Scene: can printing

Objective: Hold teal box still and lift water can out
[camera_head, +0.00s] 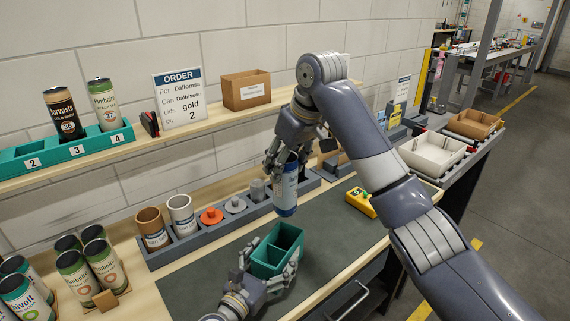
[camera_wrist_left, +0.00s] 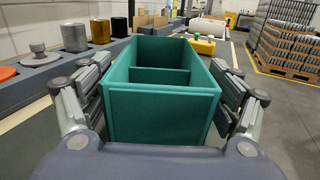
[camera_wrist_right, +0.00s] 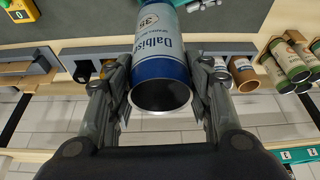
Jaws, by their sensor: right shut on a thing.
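The teal box (camera_head: 262,268) stands on the dark mat with its divided compartments empty. My left gripper (camera_head: 268,282) has its fingers on both sides of the box; in the left wrist view the box (camera_wrist_left: 160,115) sits between the fingers, which appear to be against its sides. My right gripper (camera_head: 285,165) is shut on the blue-and-white water can (camera_head: 287,190) and holds it upright above and behind the box, clear of it. In the right wrist view the can (camera_wrist_right: 160,70) shows its "Dalbis…" label between the fingers.
A grey rack (camera_head: 215,232) behind the mat holds cups and lids. A yellow device (camera_head: 360,201) lies on the right of the mat. Several cans (camera_head: 75,275) stand at the left. An order sign (camera_head: 180,98) stands on the shelf.

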